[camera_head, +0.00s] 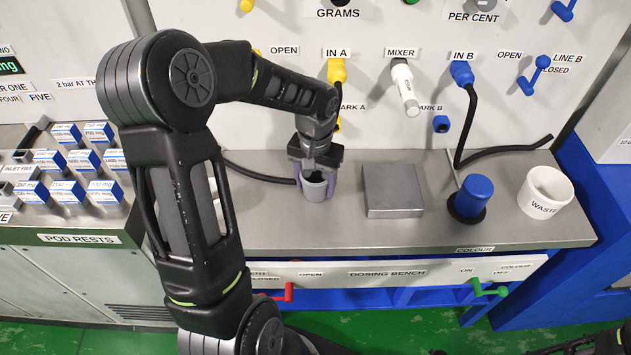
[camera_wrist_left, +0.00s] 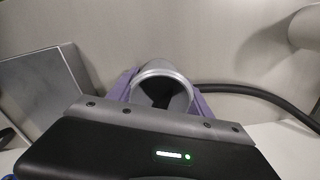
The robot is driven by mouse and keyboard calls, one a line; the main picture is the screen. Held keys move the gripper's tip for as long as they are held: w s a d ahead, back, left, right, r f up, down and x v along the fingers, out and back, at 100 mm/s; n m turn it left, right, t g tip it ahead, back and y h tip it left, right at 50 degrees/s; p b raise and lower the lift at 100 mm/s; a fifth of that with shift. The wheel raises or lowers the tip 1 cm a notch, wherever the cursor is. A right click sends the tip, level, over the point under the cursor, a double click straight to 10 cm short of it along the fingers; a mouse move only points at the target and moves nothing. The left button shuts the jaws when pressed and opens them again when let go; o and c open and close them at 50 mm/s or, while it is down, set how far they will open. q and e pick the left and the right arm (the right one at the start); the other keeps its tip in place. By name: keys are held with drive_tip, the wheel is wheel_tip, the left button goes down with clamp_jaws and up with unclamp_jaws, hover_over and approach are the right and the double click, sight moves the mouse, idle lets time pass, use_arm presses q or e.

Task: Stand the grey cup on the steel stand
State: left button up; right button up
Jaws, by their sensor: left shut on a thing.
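The grey cup (camera_head: 314,190) is upright between the purple fingers of my left gripper (camera_head: 316,180), which is shut on it. They are over the steel bench, just left of the steel stand (camera_head: 393,203). I cannot tell whether the cup touches the bench. In the left wrist view the cup's round rim and dark inside (camera_wrist_left: 160,88) show between the fingers, and the stand (camera_wrist_left: 45,88) is at the left. The stand is a low, square grey block with a bare top. My right gripper is not in view.
A blue cylinder (camera_head: 473,195) on a black base and a white waste pot (camera_head: 545,192) stand right of the stand. A black hose (camera_head: 258,174) lies behind the cup. Blue and white pods (camera_head: 68,190) sit at the left. The bench front (camera_head: 400,238) is clear.

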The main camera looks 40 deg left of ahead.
use_arm(q)
drive_tip(key=shift+f, duration=0.1)
drive_tip(key=o, duration=1.4)
wheel_tip(320, 180, up, 12)
drive_tip(key=shift+r, duration=0.15)
